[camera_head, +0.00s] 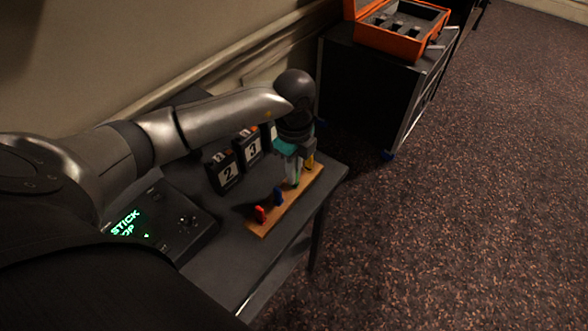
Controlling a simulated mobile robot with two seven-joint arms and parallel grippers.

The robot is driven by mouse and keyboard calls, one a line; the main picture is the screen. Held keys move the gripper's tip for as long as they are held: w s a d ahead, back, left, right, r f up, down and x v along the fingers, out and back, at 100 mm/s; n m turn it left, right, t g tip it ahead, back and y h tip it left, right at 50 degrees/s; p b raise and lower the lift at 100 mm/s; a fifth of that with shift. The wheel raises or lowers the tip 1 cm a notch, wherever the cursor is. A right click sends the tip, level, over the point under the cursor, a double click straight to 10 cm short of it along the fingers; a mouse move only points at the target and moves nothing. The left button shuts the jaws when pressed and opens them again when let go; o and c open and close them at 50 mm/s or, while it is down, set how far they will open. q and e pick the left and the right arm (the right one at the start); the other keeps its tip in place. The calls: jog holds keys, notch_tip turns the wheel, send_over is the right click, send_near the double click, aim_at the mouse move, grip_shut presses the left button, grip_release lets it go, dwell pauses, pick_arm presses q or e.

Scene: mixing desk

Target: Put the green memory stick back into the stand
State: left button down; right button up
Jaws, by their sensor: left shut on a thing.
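The wooden stand (265,227) lies along the right front of the dark desk. A red stick (260,213) and a blue stick (278,196) stand upright in it. A yellow stick (309,161) shows at its far end, partly behind my gripper. My left gripper (293,181) points down over the stand between the blue and yellow sticks. It is shut on the green memory stick (296,184), of which only a sliver shows between the fingertips. I cannot tell whether the stick's lower end is in its slot. My right gripper is out of view.
Black number boxes marked 2 (226,174) and 3 (249,149) stand behind the stand. A console with green lettering (125,224) is at the left. An open orange case (390,41) sits on a dark cabinet (365,85). The carpet at right is clear.

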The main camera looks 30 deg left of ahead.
pick_arm(q)
jog(key=shift+f, duration=0.2)
jog(key=c, duration=0.9)
grip_release()
